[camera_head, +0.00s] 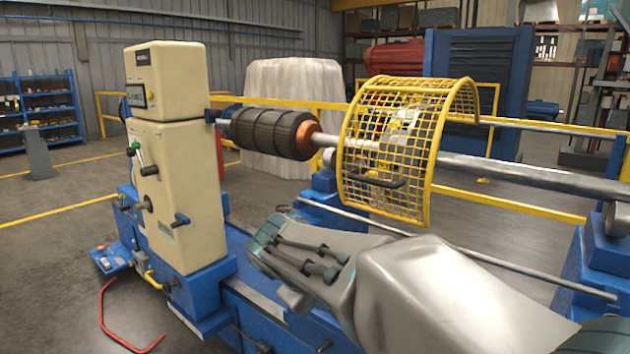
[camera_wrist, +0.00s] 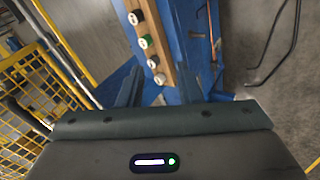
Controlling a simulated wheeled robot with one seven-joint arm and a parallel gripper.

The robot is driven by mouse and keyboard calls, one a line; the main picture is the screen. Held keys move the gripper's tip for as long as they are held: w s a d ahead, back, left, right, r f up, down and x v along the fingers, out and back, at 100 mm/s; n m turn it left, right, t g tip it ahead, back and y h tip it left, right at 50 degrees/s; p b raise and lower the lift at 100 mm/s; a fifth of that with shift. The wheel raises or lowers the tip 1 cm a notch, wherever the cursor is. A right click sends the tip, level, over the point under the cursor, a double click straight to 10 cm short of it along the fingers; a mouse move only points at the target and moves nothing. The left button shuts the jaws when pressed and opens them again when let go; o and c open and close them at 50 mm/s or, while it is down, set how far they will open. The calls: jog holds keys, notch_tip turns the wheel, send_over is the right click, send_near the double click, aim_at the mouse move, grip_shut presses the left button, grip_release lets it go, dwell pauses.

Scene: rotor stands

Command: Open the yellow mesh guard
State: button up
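The yellow mesh guard (camera_head: 357,165) is a curved grid cover around the shaft, right of the dark rotor in the head view. A dark bar handle (camera_head: 384,181) is fixed low on its near face. In the wrist view, yellow mesh (camera_wrist: 35,90) shows at the left edge. My gripper (camera_wrist: 171,82) has its two dark fingers apart with nothing between them. In the head view my wrist is below and in front of the guard, apart from its handle; the fingertips are not clearly visible there.
A cream control cabinet (camera_head: 180,180) stands left of the rotor (camera_head: 268,132). A long steel shaft (camera_head: 530,178) runs right from the guard. The blue machine bed (camera_head: 255,295) lies below my arm. A red bent bar (camera_head: 108,320) lies on the floor.

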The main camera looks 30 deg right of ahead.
jog(key=w+d+r+n+h, duration=0.1)
jog(key=w+d+r+h, duration=0.2)
jog(key=w+d+r, duration=0.25)
jog(key=n+t+h, duration=0.1)
jog(key=t+h, duration=0.1)
jog(key=h, duration=0.3)
send_near(370, 182)
jog(key=p+x, duration=0.3)
jog(key=x, duration=0.7)
jog(key=shift+w+d, duration=0.2)
jog(key=shift+d, duration=0.15)
grip_shut()
